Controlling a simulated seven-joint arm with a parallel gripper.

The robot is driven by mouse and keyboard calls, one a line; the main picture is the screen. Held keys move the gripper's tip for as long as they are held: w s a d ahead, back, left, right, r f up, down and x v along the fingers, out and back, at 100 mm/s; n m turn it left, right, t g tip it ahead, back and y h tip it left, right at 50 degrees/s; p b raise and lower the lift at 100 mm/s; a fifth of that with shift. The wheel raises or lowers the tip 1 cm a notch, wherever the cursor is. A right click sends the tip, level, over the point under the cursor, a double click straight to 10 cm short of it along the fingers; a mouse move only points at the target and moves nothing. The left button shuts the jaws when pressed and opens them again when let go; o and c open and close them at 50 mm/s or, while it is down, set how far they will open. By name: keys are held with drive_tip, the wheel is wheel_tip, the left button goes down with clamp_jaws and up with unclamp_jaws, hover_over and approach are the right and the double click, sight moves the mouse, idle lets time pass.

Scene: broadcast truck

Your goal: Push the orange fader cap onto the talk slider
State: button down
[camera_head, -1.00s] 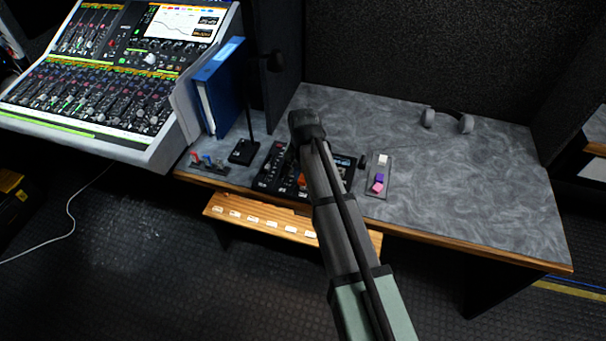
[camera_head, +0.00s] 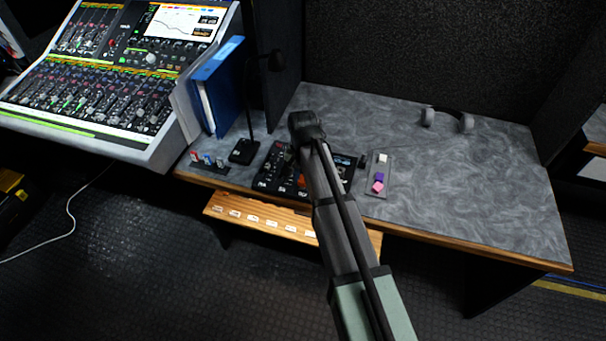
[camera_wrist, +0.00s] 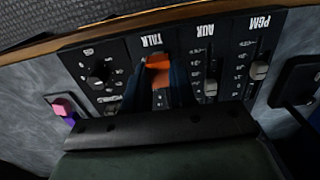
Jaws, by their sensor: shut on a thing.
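The orange fader cap (camera_wrist: 158,70) is between the dark blue fingers of my gripper (camera_wrist: 159,78) in the wrist view. My gripper is shut on it, over the TALK strip (camera_wrist: 150,40) of the black fader panel. The talk slider's stem is hidden behind the cap and fingers, so I cannot tell whether the cap is seated on it or just above it. In the head view a bit of orange (camera_head: 302,181) shows beside my arm over the fader panel (camera_head: 268,180), and my arm hides most of the gripper.
The AUX fader (camera_wrist: 211,87) and PGM fader (camera_wrist: 258,70) have pale caps close beside the gripper. A knob (camera_wrist: 98,76) is on its other side. A tray with pink and purple caps (camera_head: 378,182), a microphone (camera_head: 244,150) and a blue binder (camera_head: 217,85) stand nearby. The right desk is clear up to the headphones (camera_head: 465,123).

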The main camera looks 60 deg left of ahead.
drive_tip(key=shift+f, duration=1.05)
drive_tip(key=c, duration=0.8)
unclamp_jaws()
drive_tip(key=shift+c, duration=0.2)
wheel_tip(320, 180, up, 14)
drive_tip(key=shift+f, duration=0.1)
